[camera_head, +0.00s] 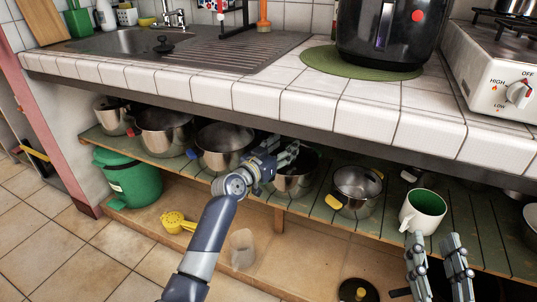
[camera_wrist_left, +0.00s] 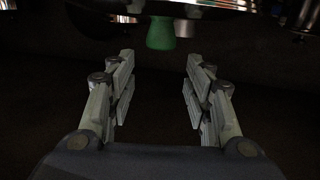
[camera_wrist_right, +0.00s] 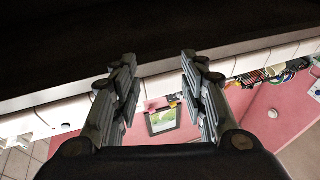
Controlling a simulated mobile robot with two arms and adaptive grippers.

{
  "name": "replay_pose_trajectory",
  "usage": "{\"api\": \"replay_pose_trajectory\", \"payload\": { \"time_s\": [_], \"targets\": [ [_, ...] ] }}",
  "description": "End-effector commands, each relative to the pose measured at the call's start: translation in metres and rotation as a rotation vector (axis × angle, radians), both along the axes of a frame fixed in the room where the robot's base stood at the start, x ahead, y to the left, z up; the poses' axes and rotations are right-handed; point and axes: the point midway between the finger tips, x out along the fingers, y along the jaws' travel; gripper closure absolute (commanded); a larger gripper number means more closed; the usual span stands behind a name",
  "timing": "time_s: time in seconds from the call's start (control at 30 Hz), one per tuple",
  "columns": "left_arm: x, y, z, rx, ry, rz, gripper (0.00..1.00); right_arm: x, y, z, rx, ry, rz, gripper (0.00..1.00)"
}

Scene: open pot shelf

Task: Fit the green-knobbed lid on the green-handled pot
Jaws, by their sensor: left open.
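A steel pot (camera_head: 294,184) stands on the shelf, partly behind my left gripper (camera_head: 287,148); its handles are hidden in the head view. In the left wrist view, a green knob or handle (camera_wrist_left: 161,34) shows under a shiny metal rim (camera_wrist_left: 190,6), beyond the gap between the fingers of my left gripper (camera_wrist_left: 158,72). I cannot tell whether this green part belongs to the pot or the lid. My left gripper is open, with nothing between its fingers. My right gripper (camera_head: 436,238) is open and empty, in front of the shelf at the right.
A yellow-handled pot (camera_head: 356,190) and a white mug (camera_head: 423,211) stand right of my left gripper. A blue-handled pot (camera_head: 222,146) stands to the left. Below are a yellow-knobbed lid (camera_head: 357,291), a yellow scoop (camera_head: 177,221) and a green bin (camera_head: 133,180). The counter (camera_head: 250,97) overhangs the shelf.

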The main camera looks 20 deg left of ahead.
Motion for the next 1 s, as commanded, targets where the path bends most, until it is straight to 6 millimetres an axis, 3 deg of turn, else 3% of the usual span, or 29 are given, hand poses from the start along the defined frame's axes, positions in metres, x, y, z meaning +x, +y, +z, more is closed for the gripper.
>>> {"api": "replay_pose_trajectory", "payload": {
  "time_s": [0.33,0.57,0.67,0.83,1.0],
  "targets": [
    [-0.055,0.013,0.003,0.001,0.002,-0.001,0.53,0.002,-0.008,-0.062,-0.082,0.316,-0.019,0.6],
    [-0.074,0.015,0.002,0.002,0.003,-0.003,0.53,-0.002,-0.012,-0.081,-0.106,0.406,-0.024,0.6],
    [-0.092,0.001,-0.009,0.018,0.022,-0.013,0.53,-0.002,-0.012,-0.083,-0.107,0.413,-0.025,0.6],
    [-0.163,-0.048,-0.035,0.063,0.079,-0.038,0.53,-0.002,-0.012,-0.083,-0.107,0.413,-0.025,0.6],
    [-0.241,-0.084,-0.033,0.067,0.115,-0.03,0.53,-0.002,-0.012,-0.083,-0.107,0.412,-0.025,0.6]
  ]
}}
